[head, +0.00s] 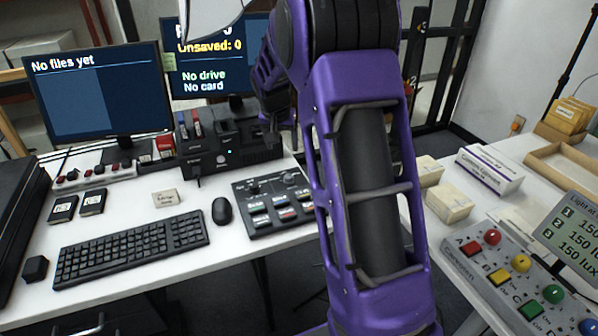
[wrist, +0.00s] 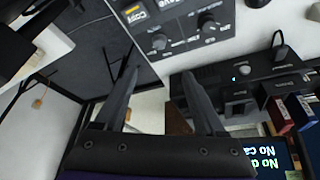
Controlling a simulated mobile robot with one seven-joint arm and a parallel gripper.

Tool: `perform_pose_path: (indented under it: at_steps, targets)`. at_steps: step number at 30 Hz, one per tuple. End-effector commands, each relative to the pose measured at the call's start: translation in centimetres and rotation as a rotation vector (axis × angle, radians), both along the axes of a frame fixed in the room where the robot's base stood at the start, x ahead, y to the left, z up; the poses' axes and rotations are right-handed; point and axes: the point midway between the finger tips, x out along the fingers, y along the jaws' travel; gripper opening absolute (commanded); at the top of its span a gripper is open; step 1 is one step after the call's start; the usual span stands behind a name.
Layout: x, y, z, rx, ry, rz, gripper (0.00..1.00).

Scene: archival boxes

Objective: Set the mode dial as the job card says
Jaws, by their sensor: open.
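A dark control panel (head: 272,200) lies on the white desk, with knobs along its back and several coloured, labelled keys in front. In the wrist view the panel (wrist: 185,50) shows two round black knobs, one on the left (wrist: 159,42) and one on the right (wrist: 208,23); I cannot tell which is the mode dial or read their settings. A small cream card (head: 166,199) with tiny unreadable print lies left of the mouse; I cannot tell if it is the job card. My gripper (wrist: 160,73) is open and empty, beside the panel's edge and not visibly touching a knob.
A black dock (head: 228,150) with upright drives stands behind the panel. Two monitors (head: 98,92) stand at the back. A keyboard (head: 130,248) and mouse (head: 222,210) lie on the left. A grey button console (head: 515,270) and pale boxes (head: 447,204) occupy the right table.

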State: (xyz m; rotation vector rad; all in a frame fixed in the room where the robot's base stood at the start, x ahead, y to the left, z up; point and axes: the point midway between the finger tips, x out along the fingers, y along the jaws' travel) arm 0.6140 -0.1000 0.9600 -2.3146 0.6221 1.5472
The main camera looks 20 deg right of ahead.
Motion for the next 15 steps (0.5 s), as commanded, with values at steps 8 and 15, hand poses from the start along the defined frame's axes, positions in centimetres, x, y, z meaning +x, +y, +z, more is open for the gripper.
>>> perform_pose_path:
  at_steps: [8, 15]
  targets:
    - [0.8, -0.7, -2.5, 0.002, 0.002, -0.004, 0.72]
    - [2.5, -1.6, -7.3, 0.002, 0.004, -0.002, 0.72]
